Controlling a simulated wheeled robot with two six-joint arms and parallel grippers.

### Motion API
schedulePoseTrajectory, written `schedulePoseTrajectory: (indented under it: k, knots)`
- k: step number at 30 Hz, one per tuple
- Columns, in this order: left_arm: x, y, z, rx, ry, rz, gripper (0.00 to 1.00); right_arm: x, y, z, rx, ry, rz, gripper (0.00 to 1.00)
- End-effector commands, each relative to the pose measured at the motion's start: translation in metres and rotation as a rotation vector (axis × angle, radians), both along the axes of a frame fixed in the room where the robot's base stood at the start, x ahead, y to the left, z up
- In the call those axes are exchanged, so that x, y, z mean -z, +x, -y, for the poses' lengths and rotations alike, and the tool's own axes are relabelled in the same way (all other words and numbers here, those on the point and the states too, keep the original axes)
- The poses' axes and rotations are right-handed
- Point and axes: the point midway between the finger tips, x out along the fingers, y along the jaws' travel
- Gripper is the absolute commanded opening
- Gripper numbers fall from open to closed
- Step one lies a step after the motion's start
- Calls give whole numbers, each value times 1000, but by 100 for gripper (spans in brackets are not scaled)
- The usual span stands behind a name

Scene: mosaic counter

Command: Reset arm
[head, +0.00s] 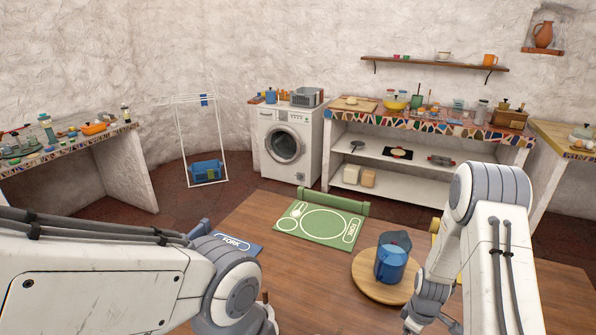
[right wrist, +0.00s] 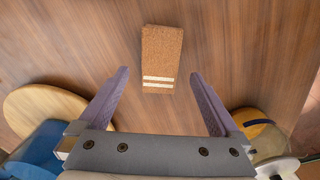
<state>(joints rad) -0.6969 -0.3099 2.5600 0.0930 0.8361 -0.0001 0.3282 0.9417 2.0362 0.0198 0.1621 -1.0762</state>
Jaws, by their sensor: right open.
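My right gripper (right wrist: 160,95) is open and empty in the right wrist view, its two purple fingers spread wide above the wooden table. A brown cork-like block (right wrist: 162,55) with two white stripes lies on the table beyond and between the fingertips, apart from them. In the head view my right arm reaches down at the right, and its fingers are not clear there. My left arm comes in from the left, low in the head view, and its gripper fingers are not visible.
A blue pitcher (head: 391,263) stands on a round wooden board (head: 370,287). A washing machine (head: 285,148) and mosaic counters stand behind.

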Motion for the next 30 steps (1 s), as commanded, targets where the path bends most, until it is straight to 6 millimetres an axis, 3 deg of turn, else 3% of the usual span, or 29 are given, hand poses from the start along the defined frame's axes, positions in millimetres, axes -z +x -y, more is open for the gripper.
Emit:
schedulePoseTrajectory:
  k: [8, 18, 30]
  knots:
    - [-7, 0, 0, -1, 0, 0, 100, 46, -1, -1, 0, 0, -1, 99]
    - [-3, 0, 0, 0, 0, 0, 100, 24, 0, 0, 0, -1, 2, 99]
    - [-4, 0, 0, 0, 0, 0, 100, 23, 0, 0, 0, 0, 0, 99]
